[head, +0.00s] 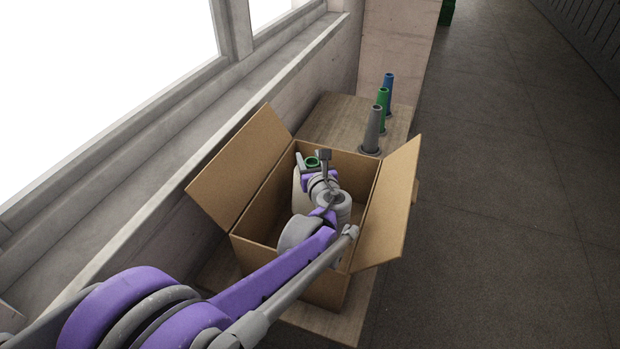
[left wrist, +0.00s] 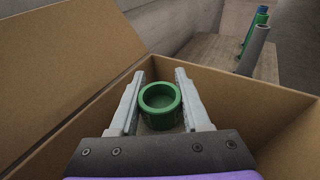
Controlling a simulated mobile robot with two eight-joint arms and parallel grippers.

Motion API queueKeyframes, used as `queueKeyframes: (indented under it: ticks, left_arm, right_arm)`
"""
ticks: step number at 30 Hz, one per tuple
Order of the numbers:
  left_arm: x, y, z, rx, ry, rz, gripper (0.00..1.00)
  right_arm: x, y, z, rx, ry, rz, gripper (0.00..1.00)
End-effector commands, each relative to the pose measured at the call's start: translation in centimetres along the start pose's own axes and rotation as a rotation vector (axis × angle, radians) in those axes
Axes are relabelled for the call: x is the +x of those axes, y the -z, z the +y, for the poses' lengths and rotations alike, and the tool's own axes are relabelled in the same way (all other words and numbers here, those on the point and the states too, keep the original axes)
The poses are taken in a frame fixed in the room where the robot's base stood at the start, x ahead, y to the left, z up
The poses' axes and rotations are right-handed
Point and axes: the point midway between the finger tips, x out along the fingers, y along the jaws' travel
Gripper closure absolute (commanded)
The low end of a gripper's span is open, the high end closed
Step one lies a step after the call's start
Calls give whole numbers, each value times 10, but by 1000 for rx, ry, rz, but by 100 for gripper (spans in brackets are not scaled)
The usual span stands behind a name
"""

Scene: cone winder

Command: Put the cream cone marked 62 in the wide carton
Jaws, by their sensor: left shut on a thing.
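The wide carton (head: 272,207) stands open on a wooden surface, flaps spread. Its walls also show in the left wrist view (left wrist: 250,92). My left gripper (head: 312,158) reaches down into it from above. Its fingers are shut on a green tube end (head: 312,163), which sits between them in the left wrist view (left wrist: 160,98). Below that end, a cream body (head: 297,192) shows beside my gripper inside the carton, so this looks like the cream cone. Its 62 mark is not readable, and whether its base touches the carton floor is hidden. My right gripper is not in view.
On the wooden surface (head: 330,118) behind the carton stand a grey cone (head: 373,130), a green cone (head: 382,101) and a blue cone (head: 388,82) in a row. A window ledge and wall run along the left. Open floor lies to the right.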

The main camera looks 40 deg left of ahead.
Motion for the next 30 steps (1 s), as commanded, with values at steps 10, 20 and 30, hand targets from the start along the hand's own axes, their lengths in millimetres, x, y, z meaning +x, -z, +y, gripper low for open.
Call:
queueKeyframes:
  ticks: [10,20,30]
  left_arm:
    - [8,39,0,1,0,-1,100]
    - [8,41,0,1,0,-1,100]
    - [8,42,0,0,0,0,22]
  right_arm:
    - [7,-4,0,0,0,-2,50]
    - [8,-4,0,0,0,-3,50]
    - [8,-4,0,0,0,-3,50]
